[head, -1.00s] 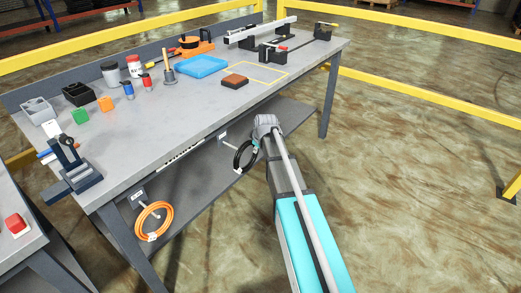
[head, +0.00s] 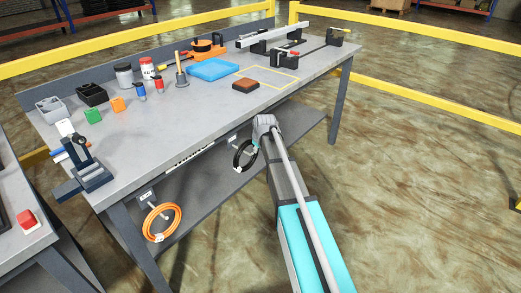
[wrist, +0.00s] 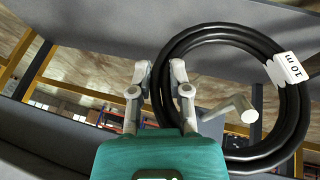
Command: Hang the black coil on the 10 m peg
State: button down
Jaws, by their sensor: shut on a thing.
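The black coil (head: 242,157) hangs from my gripper (head: 256,144) in front of the bench's front side. In the wrist view my gripper (wrist: 158,80) is shut on the left side of the black coil (wrist: 297,110), which carries a white "10 m" tag (wrist: 288,69). A light grey peg (wrist: 228,108) shows within the coil's opening in the wrist view. I cannot tell whether its tip is through the ring or behind it. In the head view the coil and gripper mostly hide this peg; a small label (head: 232,139) shows beside it.
An orange coil (head: 149,222) hangs at the bench's lower left by another label (head: 146,195). The grey bench top (head: 190,130) holds blocks, cups, a blue tray (head: 213,69) and tools. A lower shelf (head: 210,190) lies behind the coils. Open floor lies to the right.

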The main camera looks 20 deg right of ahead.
jog(key=shift+w+a, duration=0.15)
jog(key=shift+w, duration=0.1)
jog(key=shift+w+a+f+b, duration=0.1)
jog(key=shift+f+b, duration=1.1)
jog(key=shift+b, duration=0.05)
jog(key=shift+f, duration=0.1)
jog(key=c, duration=0.5)
grip_release()
jog(key=r+p, duration=0.2)
jog(key=r, duration=0.1)
jog(key=shift+s+p, duration=0.2)
jog(key=shift+p, duration=0.2)
jog(key=s+d, duration=0.7)
jog(key=s, duration=0.3)
jog(key=shift+d, duration=0.3)
